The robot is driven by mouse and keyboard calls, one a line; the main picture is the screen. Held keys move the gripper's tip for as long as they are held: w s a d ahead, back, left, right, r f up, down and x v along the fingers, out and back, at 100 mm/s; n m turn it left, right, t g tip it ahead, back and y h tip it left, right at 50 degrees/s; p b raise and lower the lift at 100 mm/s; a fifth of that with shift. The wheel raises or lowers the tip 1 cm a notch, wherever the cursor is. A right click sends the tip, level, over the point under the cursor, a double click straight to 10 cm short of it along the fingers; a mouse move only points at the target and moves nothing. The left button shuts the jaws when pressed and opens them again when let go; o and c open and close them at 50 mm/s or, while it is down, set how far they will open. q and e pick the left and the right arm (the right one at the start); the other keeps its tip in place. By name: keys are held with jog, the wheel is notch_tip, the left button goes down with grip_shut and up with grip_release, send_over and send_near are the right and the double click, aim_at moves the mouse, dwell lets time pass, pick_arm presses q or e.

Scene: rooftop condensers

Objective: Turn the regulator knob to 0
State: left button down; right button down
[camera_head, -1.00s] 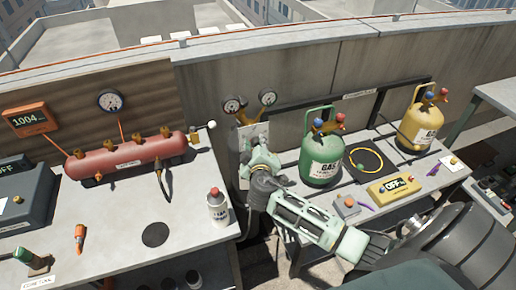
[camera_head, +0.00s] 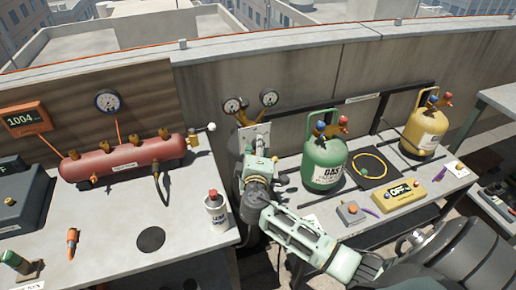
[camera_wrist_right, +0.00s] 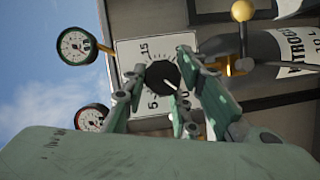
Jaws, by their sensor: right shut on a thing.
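The regulator knob (camera_wrist_right: 163,75) is round and black, on a white dial plate (camera_wrist_right: 133,51) marked 15 and 5, which appears turned sideways in the right wrist view. A white pointer mark shows at the knob's lower right edge; the 0 mark cannot be made out. The plate also shows in the head view (camera_head: 258,130), where my arm hides the knob. My left gripper is out of view.
Two gauges (camera_head: 250,101) stand above the plate. A dark cylinder (camera_wrist_right: 268,47) lies beside it in the wrist view. A green gas tank (camera_head: 323,165) stands to the right on the bench. A spray can (camera_head: 215,212) and a red manifold (camera_head: 125,158) are on the left table.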

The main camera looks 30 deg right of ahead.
jog(key=shift+w+d+r, duration=0.1)
jog(key=shift+d+r, duration=0.1)
jog(key=shift+r, duration=0.25)
jog(key=c, duration=1.6)
grip_release()
jog(key=shift+o, duration=0.4)
jog(key=shift+a+f, duration=0.1)
jog(key=shift+f, duration=0.05)
jog(key=v, duration=1.2)
jog(key=shift+f, duration=0.1)
